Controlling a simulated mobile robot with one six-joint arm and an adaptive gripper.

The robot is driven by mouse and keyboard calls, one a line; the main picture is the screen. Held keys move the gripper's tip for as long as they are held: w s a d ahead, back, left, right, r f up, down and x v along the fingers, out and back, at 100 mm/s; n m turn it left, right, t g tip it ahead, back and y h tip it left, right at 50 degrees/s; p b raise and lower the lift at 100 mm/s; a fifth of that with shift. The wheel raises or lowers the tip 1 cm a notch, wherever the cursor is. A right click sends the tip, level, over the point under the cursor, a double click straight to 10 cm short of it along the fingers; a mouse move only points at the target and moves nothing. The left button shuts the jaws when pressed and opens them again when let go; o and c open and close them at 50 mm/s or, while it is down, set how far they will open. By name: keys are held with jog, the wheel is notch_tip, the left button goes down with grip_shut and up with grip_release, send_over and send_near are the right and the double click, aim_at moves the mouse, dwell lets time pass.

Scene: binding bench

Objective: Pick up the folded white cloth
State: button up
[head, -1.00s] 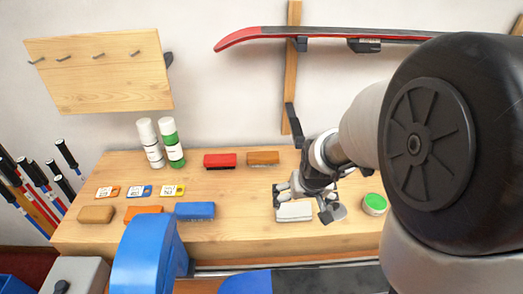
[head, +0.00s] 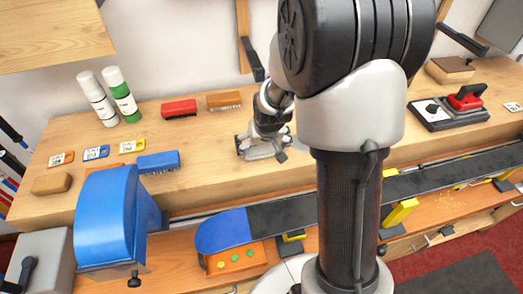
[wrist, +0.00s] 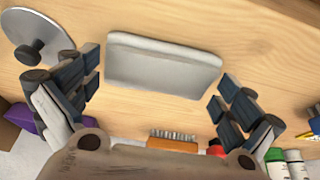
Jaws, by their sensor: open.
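The folded white cloth (wrist: 163,65) lies flat on the wooden bench top. It is a pale, rounded rectangle in the wrist view. My gripper (wrist: 158,92) is open, with one finger beside each short end of the cloth and nothing held. In the head view my gripper (head: 264,140) is low over the bench, and it mostly hides the cloth beneath it. I cannot tell how much height is left between the fingertips and the bench.
A blue brush (head: 158,162), red brush (head: 179,109) and orange-brown brush (head: 224,100) lie to the left. White and green bottles (head: 121,94) stand farther left. A round metal disc with a knob (wrist: 36,42) is near the left finger. A ski (head: 290,214) runs along the bench front.

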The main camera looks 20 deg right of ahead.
aim_at(262, 148)
jog(key=c, duration=0.6)
jog(key=shift+r, duration=0.2)
notch_tip(262, 148, up, 20)
jog(key=p, duration=0.6)
jog(key=shift+f+p, duration=0.15)
jog(key=shift+p, duration=0.15)
jog(key=o, duration=0.4)
jog(key=c, duration=0.4)
